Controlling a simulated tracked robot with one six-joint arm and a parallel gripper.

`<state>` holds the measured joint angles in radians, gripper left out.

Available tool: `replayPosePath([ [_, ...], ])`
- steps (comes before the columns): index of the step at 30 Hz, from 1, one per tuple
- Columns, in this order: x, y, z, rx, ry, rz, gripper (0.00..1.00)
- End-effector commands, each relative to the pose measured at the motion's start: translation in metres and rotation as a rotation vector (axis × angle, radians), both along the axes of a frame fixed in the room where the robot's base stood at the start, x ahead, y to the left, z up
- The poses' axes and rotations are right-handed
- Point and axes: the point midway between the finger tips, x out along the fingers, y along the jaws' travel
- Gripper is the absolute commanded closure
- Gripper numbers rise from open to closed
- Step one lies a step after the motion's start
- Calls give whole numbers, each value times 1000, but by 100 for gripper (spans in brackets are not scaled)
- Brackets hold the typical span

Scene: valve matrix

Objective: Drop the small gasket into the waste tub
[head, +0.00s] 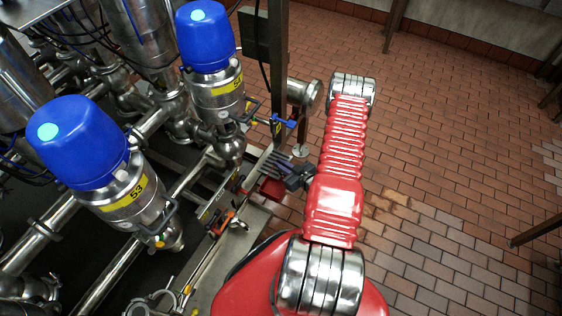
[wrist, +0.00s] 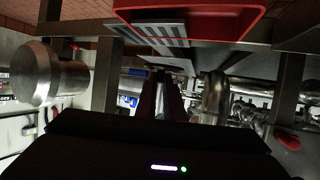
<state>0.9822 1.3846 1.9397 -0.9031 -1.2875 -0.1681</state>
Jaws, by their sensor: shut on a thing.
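My gripper (head: 270,167) reaches left from the end of my red arm, beside the pipework in the head view. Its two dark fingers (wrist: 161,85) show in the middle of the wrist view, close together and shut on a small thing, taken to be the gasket. The gasket itself is too dark and small to make out. A red tub (head: 271,188), which looks like the waste tub, is partly visible just below my gripper in the head view. Its red rim (wrist: 252,22) fills the top of the wrist view. The tub's contents cannot be seen.
Valves with blue caps, one marked 53 (head: 80,140) and another (head: 205,38), stand to the left among steel pipes. A steel post (head: 278,80) stands close behind the gripper. A round metal pipe end (wrist: 45,75) is at the wrist view's left. Open tiled floor (head: 450,150) lies to the right.

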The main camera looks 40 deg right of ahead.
Motion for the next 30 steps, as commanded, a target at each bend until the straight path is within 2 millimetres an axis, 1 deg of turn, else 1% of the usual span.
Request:
replayPosePath([
  [3, 0, 0, -5, 0, 0, 0, 100],
  [12, 0, 0, -6, 0, 0, 0, 100],
  [13, 0, 0, -6, 0, 0, 0, 90],
  [21, 0, 0, -6, 0, 0, 0, 71],
  [30, -1, 0, -6, 0, 0, 0, 70],
])
